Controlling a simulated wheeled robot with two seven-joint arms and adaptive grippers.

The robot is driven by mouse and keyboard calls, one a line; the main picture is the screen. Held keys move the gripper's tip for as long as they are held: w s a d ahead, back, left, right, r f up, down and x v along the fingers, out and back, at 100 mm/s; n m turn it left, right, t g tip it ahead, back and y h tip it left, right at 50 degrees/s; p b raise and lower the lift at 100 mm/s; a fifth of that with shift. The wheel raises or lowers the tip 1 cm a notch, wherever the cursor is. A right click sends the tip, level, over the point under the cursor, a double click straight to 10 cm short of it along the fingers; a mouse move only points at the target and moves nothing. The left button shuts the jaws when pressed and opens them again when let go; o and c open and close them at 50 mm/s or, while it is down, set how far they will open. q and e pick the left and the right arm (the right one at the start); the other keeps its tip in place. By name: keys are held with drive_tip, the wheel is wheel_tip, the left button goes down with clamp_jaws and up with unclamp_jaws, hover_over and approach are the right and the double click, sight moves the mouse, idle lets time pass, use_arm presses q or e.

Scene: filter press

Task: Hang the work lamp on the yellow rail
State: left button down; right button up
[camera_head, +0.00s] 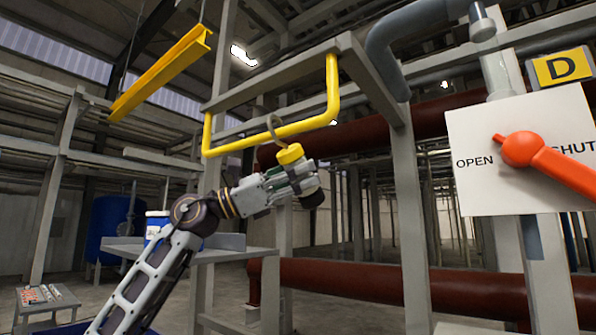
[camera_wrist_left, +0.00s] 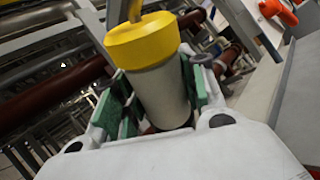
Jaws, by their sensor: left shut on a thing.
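The work lamp has a yellow cap (camera_head: 289,154), a grey body and a curved grey hook above the cap. My left gripper (camera_head: 300,176) is shut on the lamp's body; the black lower end shows below the fingers. In the left wrist view the grey lamp body (camera_wrist_left: 162,96) sits between the green finger pads, its yellow cap above them. The yellow rail (camera_head: 293,129) is a U-shaped bar under a grey frame. The hook's curved top (camera_head: 272,124) overlaps the rail's lower bar in the picture; I cannot tell whether it rests on it. My right gripper is out of view.
A white OPEN/SHUT panel (camera_head: 475,185) with a red-orange lever (camera_head: 548,163) stands at the right. A grey table (camera_head: 232,253) with a blue-and-white tub (camera_head: 156,228) is behind my left arm. Grey posts and dark red pipes (camera_head: 350,283) stand behind.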

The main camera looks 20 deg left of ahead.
use_arm(q)
drive_tip(key=shift+w+f, duration=0.25)
drive_tip(key=shift+w, duration=0.05)
drive_tip(key=shift+w+d+f+b, duration=0.1)
drive_tip(key=shift+f+b, duration=0.2)
drive_tip(key=shift+f, duration=0.15)
drive_tip(key=shift+w+d+f+b, duration=0.1)
drive_tip(key=shift+f+b, duration=0.2)
drive_tip(key=shift+f, duration=0.1)
drive_tip(key=shift+d+f, duration=0.1)
drive_tip(key=shift+f, duration=0.1)
drive_tip(key=c, duration=1.3)
unclamp_jaws()
drive_tip(key=o, duration=0.5)
drive_tip(key=shift+o, duration=0.2)
drive_tip(key=shift+r, duration=0.1)
drive_tip(key=shift+s+a, duration=0.1)
drive_tip(key=shift+a, duration=0.1)
drive_tip(key=v, duration=1.1)
drive_tip(key=shift+a, duration=0.4)
